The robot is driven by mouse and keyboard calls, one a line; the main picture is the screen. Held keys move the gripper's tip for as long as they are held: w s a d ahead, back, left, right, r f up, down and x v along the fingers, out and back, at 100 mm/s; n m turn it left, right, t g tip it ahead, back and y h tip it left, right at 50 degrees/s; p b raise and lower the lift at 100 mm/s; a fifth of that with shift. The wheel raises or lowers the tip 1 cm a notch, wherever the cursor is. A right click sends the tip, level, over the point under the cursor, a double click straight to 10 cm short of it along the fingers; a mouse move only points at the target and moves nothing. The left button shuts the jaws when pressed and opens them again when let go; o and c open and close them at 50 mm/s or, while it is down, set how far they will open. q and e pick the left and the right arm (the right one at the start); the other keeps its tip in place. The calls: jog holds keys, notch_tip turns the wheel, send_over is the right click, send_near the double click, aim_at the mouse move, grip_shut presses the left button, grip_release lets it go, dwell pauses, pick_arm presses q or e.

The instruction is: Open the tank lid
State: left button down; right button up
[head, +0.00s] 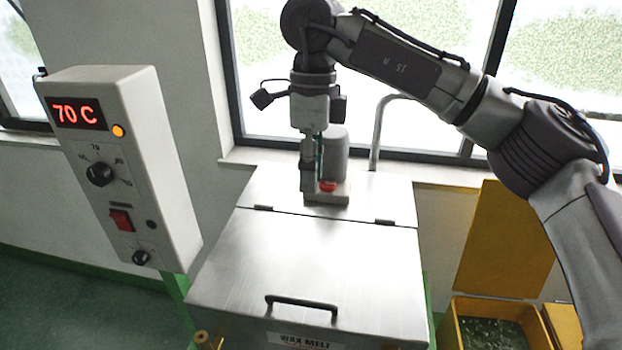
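The tank lid (310,262) is a flat brushed-metal panel, lying closed on the tank in the lower middle of the head view. A black bar handle (302,303) sits near its front edge, above a "WAX MELT" label (305,341). Hinges (264,208) join the lid to the fixed rear top (385,200). My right gripper (309,186) points down over the rear top, well behind the handle, beside a grey cylinder (335,155) with a red part at its base. Its fingers show edge-on, so I cannot tell their opening. My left gripper is out of view.
A control box (125,165) reading "70 C" stands left of the tank. A bent metal pipe (378,130) rises behind it. Yellow bins (490,318), one with dark contents and a raised yellow panel behind, stand at right. The lid's surface is clear.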

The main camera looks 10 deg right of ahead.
notch_tip(320, 180, up, 10)
jog(key=w, duration=0.1)
jog(key=shift+d, duration=0.2)
jog(key=shift+w, duration=0.1)
